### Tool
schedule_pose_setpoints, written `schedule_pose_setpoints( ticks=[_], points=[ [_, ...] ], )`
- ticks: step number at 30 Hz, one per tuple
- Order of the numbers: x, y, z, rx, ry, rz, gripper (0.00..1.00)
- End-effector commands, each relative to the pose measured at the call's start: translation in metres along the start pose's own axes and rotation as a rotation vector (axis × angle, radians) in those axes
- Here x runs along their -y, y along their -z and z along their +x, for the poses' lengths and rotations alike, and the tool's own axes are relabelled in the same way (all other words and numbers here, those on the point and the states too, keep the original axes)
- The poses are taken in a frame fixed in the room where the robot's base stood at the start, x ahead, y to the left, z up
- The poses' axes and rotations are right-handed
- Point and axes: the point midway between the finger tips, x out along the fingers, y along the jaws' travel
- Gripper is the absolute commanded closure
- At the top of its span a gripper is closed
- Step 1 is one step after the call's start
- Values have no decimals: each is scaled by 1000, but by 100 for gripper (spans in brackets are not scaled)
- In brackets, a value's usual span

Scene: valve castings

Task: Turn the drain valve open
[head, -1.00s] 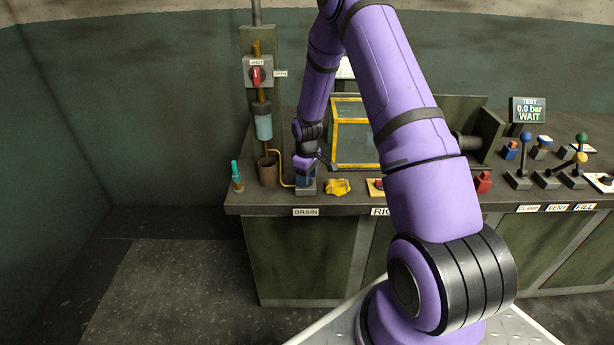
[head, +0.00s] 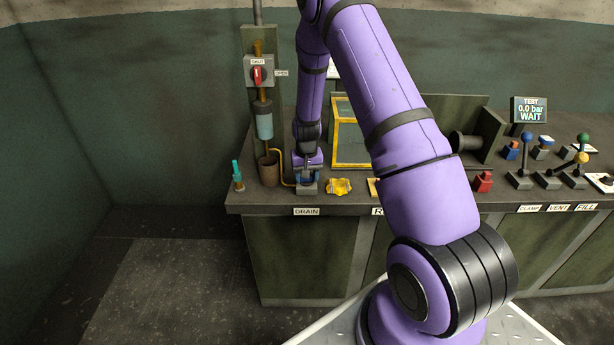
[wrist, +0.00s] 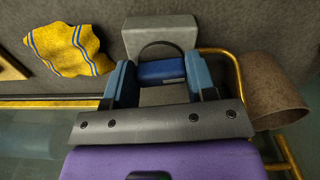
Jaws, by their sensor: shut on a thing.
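The drain valve (head: 307,187) is a small grey block on the bench above the DRAIN label, at the front left. In the wrist view its grey body (wrist: 160,33) has a dark round ring and a blue handle (wrist: 162,72). My gripper (head: 306,174) points down over the valve in the head view. In the wrist view my gripper (wrist: 160,82) has its two blue fingers either side of the blue handle, shut on it. The handle's near part is partly hidden by my gripper.
A yellow striped cloth (head: 339,186) lies right of the valve. A brown cup (head: 268,171) and a yellow pipe are left of it. A yellow-framed clear guard (head: 349,133) stands behind. A red switch (head: 257,75) is on the post.

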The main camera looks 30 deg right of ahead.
Motion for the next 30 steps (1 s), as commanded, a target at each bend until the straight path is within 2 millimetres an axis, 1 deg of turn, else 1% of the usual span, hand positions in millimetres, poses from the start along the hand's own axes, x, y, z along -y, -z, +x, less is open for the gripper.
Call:
schedule_pose_setpoints(
  ticks=[6, 12, 26, 27, 29, 30],
  points=[
    [0, 0, 0, -1, 0, 105, 73],
    [1, 0, 0, -1, 0, 152, 73],
    [1, 0, 0, -1, 0, 166, 73],
    [1, 0, 0, -1, 0, 166, 47],
    [1, 0, 0, -1, 0, 166, 33],
    [1, 0, 0, -1, 0, 166, 24]
  ],
)
